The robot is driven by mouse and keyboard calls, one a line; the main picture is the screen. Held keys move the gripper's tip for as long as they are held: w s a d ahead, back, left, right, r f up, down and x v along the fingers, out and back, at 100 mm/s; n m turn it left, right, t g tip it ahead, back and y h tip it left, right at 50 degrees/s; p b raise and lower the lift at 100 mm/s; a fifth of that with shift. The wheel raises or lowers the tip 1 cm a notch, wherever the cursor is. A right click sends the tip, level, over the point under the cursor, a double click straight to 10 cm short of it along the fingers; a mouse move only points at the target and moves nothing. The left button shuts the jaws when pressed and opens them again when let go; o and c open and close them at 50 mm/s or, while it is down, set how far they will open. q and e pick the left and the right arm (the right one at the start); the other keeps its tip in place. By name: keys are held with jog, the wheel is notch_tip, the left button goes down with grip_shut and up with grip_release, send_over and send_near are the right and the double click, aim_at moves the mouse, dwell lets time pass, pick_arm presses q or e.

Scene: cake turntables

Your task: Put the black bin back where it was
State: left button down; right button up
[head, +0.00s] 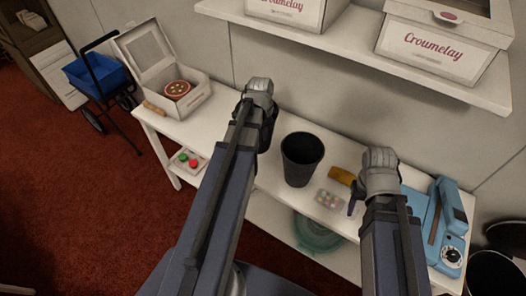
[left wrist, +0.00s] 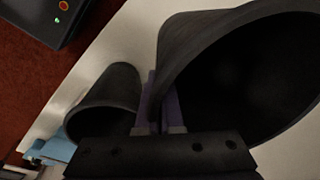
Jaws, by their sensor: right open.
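Two dark bins show at the table. One black bin (head: 301,160) stands upright on the white table, right of my left arm; it is the smaller bin (left wrist: 105,100) in the left wrist view. My left gripper (left wrist: 158,105) is shut on the wall of another black bin (left wrist: 240,65), which looms large and tilted in the left wrist view. In the head view this held bin (head: 269,132) is mostly hidden behind my left arm. My right gripper (head: 354,198) is open, over the table's right part beside a small clear box (head: 328,199).
A white cake box (head: 188,104) stands open at the table's left end. A blue device (head: 450,235) is at the right end, with dark bins (head: 494,274) on the floor beyond. A shelf (head: 345,45) with boxes overhangs the back. An orange-brown item (head: 341,176) lies near my right gripper.

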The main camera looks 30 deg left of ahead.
pick_arm(q)
notch_tip(320, 180, down, 8)
jog(key=b, duration=0.6)
jog(key=shift+r, duration=0.25)
jog(key=shift+f, duration=0.1)
jog(key=shift+f+b, duration=0.15)
jog(key=shift+b, duration=0.25)
jog(key=c, duration=1.1)
grip_release()
jog(key=r+p, duration=0.4)
jog(key=s+r+p, duration=0.1)
jog(key=r+p, duration=0.3)
jog(key=s+r+p, duration=0.1)
jog(key=r+p, duration=0.3)
jog(key=shift+d+r, duration=0.15)
jog(key=shift+r, duration=0.05)
